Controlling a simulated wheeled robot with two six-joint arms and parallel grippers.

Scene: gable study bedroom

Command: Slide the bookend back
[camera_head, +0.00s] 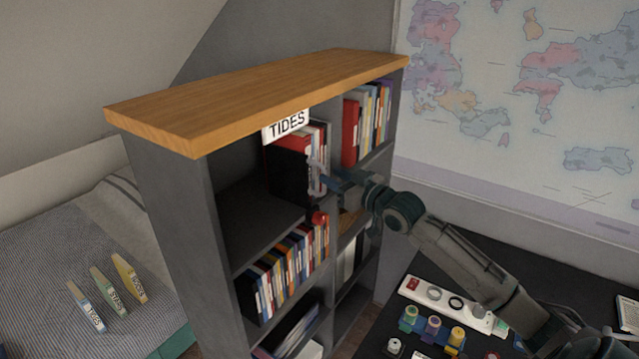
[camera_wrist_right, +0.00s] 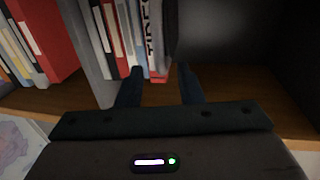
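The bookend appears to be the dark upright panel (camera_head: 287,175) in the upper left compartment of the bookcase (camera_head: 160,175). It stands against the left end of a row of books (camera_head: 318,135). In the right wrist view a dark, blurred panel (camera_wrist_right: 215,35) stands just right of the books, beside a spine lettered TIDES (camera_wrist_right: 153,30). My right gripper (camera_head: 318,180) is at the front of this compartment. In the wrist view its two fingers (camera_wrist_right: 160,88) are apart, with nothing clearly between them. Contact with the panel cannot be told. My left gripper is not in view.
The compartment's left part is empty. A power strip (camera_head: 450,305) and small coloured items are on the dark desk (camera_head: 480,250).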

